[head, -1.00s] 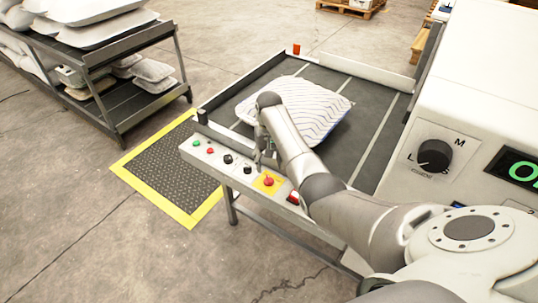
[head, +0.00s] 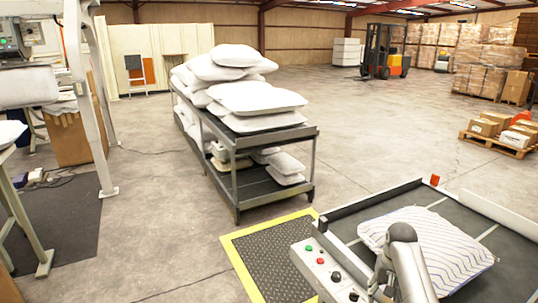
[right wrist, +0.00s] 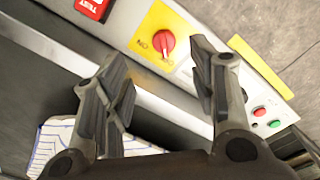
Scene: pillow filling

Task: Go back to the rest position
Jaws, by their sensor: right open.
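My right gripper (right wrist: 158,54) is open, with nothing between its fingers. In the right wrist view its fingers are spread over the edge of the control panel, near a red rotary knob (right wrist: 164,43) on a yellow plate. In the head view my right arm comes up at the bottom right, in front of a white striped pillow (head: 440,238) lying on the dark table (head: 515,250). A corner of the striped pillow (right wrist: 60,136) shows at the lower left in the wrist view. My left gripper is not in view.
The control panel (head: 303,262) with several buttons runs along the table's near side. A yellow-edged mat (head: 265,265) lies left of it. A rack (head: 235,190) piled with white pillows stands behind. The floor between rack and pallets (head: 495,140) is clear.

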